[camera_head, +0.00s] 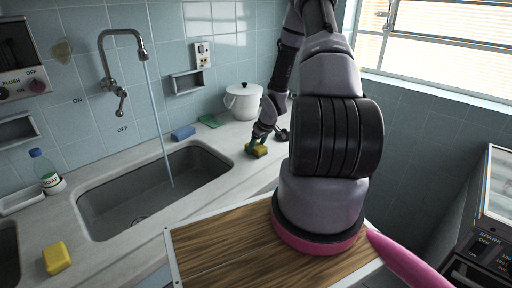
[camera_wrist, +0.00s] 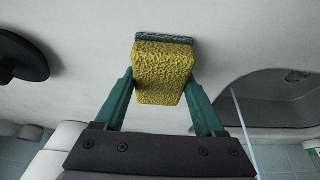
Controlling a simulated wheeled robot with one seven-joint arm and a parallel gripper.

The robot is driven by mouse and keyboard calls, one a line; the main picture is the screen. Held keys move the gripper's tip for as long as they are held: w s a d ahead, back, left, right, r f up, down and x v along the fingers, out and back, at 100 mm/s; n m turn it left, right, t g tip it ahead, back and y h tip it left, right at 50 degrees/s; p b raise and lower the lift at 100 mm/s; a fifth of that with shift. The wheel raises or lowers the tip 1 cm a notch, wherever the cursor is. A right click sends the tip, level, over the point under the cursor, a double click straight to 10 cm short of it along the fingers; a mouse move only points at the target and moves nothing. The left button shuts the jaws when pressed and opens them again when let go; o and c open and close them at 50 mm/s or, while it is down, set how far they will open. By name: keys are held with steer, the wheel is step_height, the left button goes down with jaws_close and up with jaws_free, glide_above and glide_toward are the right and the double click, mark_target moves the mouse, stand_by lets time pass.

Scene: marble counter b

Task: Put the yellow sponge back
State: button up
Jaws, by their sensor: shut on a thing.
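A yellow sponge (camera_wrist: 163,72) with a dark grey-green scouring layer is between the green fingers of my gripper (camera_wrist: 164,88) in the wrist view. The fingers press on its two sides, so the gripper is shut on it. In the head view this sponge (camera_head: 259,152) shows small at my gripper (camera_head: 256,146), over the counter to the right of the sink. I cannot tell whether it touches the counter. A second yellow block (camera_head: 57,257), a sponge or soap, lies on the counter at the front left.
Water runs from the tap into the sink (camera_head: 130,205). A blue sponge (camera_head: 183,132) and a green pad (camera_head: 211,121) lie behind it, near a lidded white pot (camera_head: 243,101). A soap bottle (camera_head: 46,172) stands at left. A small wall holder (camera_head: 187,82) is above the counter.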

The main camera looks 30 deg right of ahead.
steer(key=o, duration=1.4)
steer(key=shift+o, duration=0.2)
steer(key=s+a+r+m+h, duration=0.1)
steer(key=s+r, duration=0.2)
steer(key=r, duration=0.8)
steer(key=s+a+r+m+h, duration=0.15)
steer(key=s+r, duration=0.25)
steer(key=r, duration=0.7)
steer(key=s+a+r+m+h, duration=0.1)
steer(key=s+a+r+m, duration=0.15)
steer(key=r, duration=0.95)
steer(key=s+a+r+m+t+y, duration=0.1)
steer(key=s+a+r+y, duration=0.1)
steer(key=s+a+r, duration=0.3)
steer(key=s+a+r+m+t+y, duration=0.1)
steer(key=s+a+r+m+y, duration=0.1)
steer(key=s+a+r, duration=0.3)
steer(key=s+r, duration=0.4)
steer(key=s, duration=0.3)
steer(key=shift+s+a+t, duration=0.25)
steer(key=shift+t, duration=0.15)
